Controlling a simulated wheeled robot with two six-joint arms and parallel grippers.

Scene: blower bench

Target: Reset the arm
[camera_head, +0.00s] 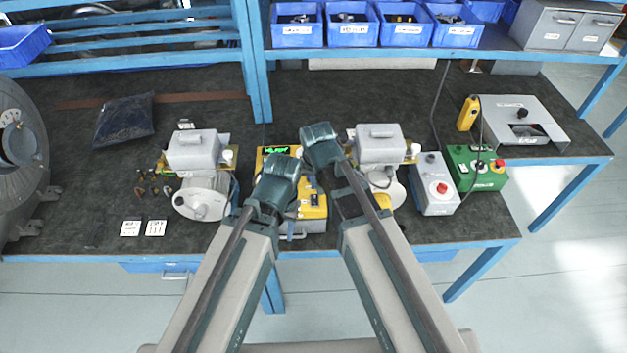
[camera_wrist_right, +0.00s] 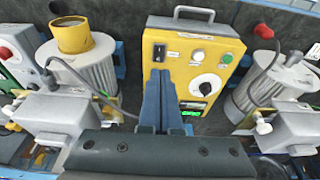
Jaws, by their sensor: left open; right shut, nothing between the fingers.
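My left arm comes in from the bottom left of the head view and ends in a dark gripper (camera_head: 277,178) above the yellow tester box; its jaws are open and appear empty, though the wrist hides much of them. My right arm ends further back, just right of it, at a dark wrist (camera_head: 320,143). In the right wrist view my right gripper (camera_wrist_right: 158,92) has its dark fingers together with nothing between them. They hang over the yellow tester box (camera_wrist_right: 195,65), which has a green display, a dial and a handle; contact cannot be told.
Blower units stand left (camera_head: 198,195) and right (camera_head: 380,150) of the tester on the dark bench (camera_head: 80,190). A grey box with a red button (camera_head: 436,190) and a green box (camera_head: 482,168) stand right. Blue bins (camera_head: 297,30) line the shelf behind.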

